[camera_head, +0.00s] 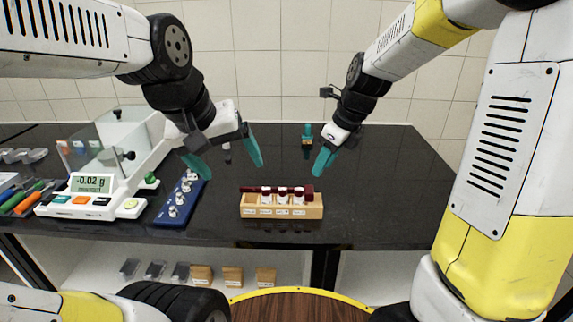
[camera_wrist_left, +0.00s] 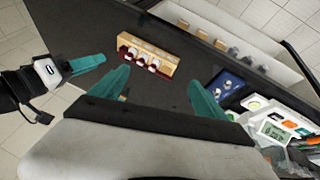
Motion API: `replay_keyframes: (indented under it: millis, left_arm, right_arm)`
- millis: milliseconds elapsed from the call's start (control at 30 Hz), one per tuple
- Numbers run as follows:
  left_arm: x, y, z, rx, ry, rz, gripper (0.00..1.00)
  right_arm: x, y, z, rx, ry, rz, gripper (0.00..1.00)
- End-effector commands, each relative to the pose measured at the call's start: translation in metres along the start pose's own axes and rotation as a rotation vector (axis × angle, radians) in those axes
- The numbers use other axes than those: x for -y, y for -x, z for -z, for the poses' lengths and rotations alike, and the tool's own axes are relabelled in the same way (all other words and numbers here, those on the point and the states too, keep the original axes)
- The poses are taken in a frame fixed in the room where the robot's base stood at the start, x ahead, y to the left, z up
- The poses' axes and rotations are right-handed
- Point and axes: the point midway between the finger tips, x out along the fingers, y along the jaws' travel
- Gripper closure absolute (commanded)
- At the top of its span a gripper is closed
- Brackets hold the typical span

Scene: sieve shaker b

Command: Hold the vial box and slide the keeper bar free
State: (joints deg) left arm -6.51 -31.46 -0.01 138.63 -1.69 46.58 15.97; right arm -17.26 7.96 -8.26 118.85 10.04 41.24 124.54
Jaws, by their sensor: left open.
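The vial box (camera_head: 250,212) is a light wooden block with a labelled front, standing on the dark bench in the middle of the head view. Several vials with white labels sit in it. The box (camera_wrist_left: 160,52) and bar also show in the left wrist view. My left gripper (camera_head: 227,160) is open and empty, above and behind the box to its left.
A blue tray (camera_head: 170,213) with several metal pieces lies left of the box, next to a balance (camera_head: 85,205) with a glass shield. The bench right of the box is clear.

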Motion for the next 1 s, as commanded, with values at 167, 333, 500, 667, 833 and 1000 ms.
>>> replay_keyframes:
  millis: [167,333,500,667,833,1000]
  left_arm:
    - [-0.008,-0.033,0.029,0.097,0.295,0.065,0.15]
    - [-0.015,-0.071,0.051,0.158,0.585,0.153,0.15]
    - [-0.022,-0.117,0.068,0.193,0.867,0.264,0.15]
    - [-0.027,-0.161,0.077,0.196,1.107,0.374,0.15]
    - [-0.030,-0.197,0.079,0.179,1.287,0.465,0.15]
    - [-0.031,-0.214,0.079,0.165,1.372,0.508,0.15]
  right_arm:
    - [0.000,0.000,0.000,0.000,0.001,0.000,0.64]
    - [0.000,0.000,0.000,0.000,0.002,0.000,0.64]
    - [0.000,0.000,0.000,0.000,0.002,0.000,0.64]
    - [0.000,0.000,0.000,0.000,0.003,0.000,0.64]
    - [0.000,0.000,0.000,0.000,0.003,0.000,0.64]
    - [0.000,0.000,0.000,0.000,0.003,0.000,0.64]
